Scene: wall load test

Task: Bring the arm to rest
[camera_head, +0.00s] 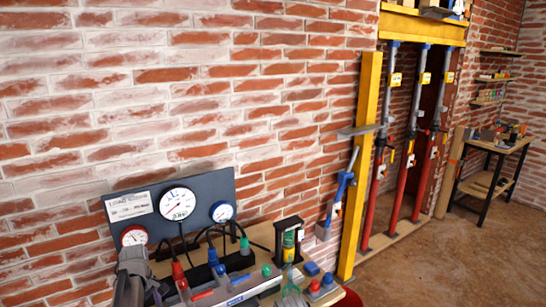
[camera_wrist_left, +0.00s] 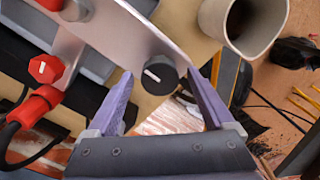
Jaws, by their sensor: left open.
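My left arm (camera_head: 132,272) comes in at the lower left of the head view, beside the gauge bench. In the left wrist view my left gripper (camera_wrist_left: 160,90) has its two purple fingers spread apart. A black knob (camera_wrist_left: 160,75) on a grey metal panel (camera_wrist_left: 115,30) shows between the fingertips. The fingers do not close on it, and I cannot tell whether they touch it. I see nothing held.
A dark gauge board (camera_head: 170,208) stands against the brick wall behind the bench, with hoses and coloured fittings before it. A red hex knob (camera_wrist_left: 45,68) and a beige cup (camera_wrist_left: 243,25) lie near the left gripper. A yellow post (camera_head: 367,160) and red props stand right. Floor there is open.

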